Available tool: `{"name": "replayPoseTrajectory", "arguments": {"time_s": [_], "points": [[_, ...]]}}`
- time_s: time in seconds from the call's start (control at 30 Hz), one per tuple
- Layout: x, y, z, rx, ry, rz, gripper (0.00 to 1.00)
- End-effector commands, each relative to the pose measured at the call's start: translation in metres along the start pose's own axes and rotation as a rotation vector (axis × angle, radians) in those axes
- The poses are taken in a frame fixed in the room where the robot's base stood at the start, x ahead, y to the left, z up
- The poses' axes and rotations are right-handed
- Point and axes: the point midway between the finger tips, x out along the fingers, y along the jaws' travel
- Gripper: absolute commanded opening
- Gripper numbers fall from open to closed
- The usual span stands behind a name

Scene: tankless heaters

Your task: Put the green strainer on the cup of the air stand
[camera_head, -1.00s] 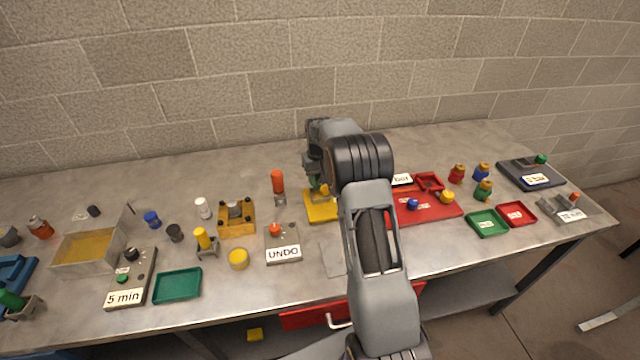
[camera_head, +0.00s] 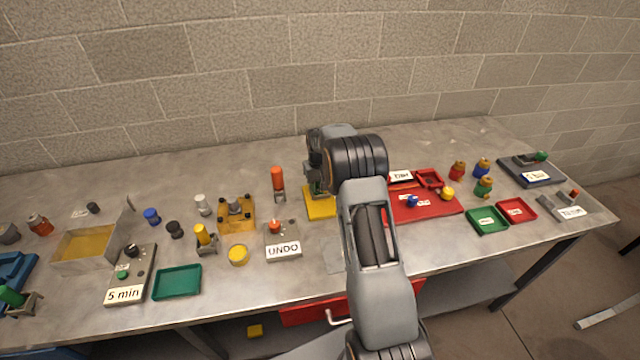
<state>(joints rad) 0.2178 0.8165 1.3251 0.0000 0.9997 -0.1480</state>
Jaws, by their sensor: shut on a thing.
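My gripper (camera_head: 317,184) points down over the yellow base (camera_head: 321,207) in the middle of the table, left of my arm's dark wrist joint. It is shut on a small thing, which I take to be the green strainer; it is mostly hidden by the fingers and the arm. I cannot tell which thing is the air stand: no label naming it is readable. The yellow base may be part of it; any cup there is hidden behind my gripper.
An orange-handled piece (camera_head: 278,182) stands close left of the yellow base. The UNDO box (camera_head: 282,240) and a yellow fixture (camera_head: 236,214) are further left. A red tray (camera_head: 430,207) lies right of my arm. The table behind is bare.

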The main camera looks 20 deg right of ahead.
Motion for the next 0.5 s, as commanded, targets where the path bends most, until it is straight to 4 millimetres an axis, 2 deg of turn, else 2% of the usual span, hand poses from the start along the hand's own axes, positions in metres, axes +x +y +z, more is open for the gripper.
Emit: {"name": "replayPoseTrajectory", "arguments": {"time_s": [0.07,0.1,0.37,0.5], "points": [[0.0002,0.0,-0.0001,0.0,0.0,0.0,0.12],[0.0002,0.0,0.0,0.0,0.0,0.0,0.41],[0.0,0.0001,0.0,0.0,0.0,0.0,0.66],[0.0,0.0001,0.0,0.0,0.0,0.0,0.66]]}}
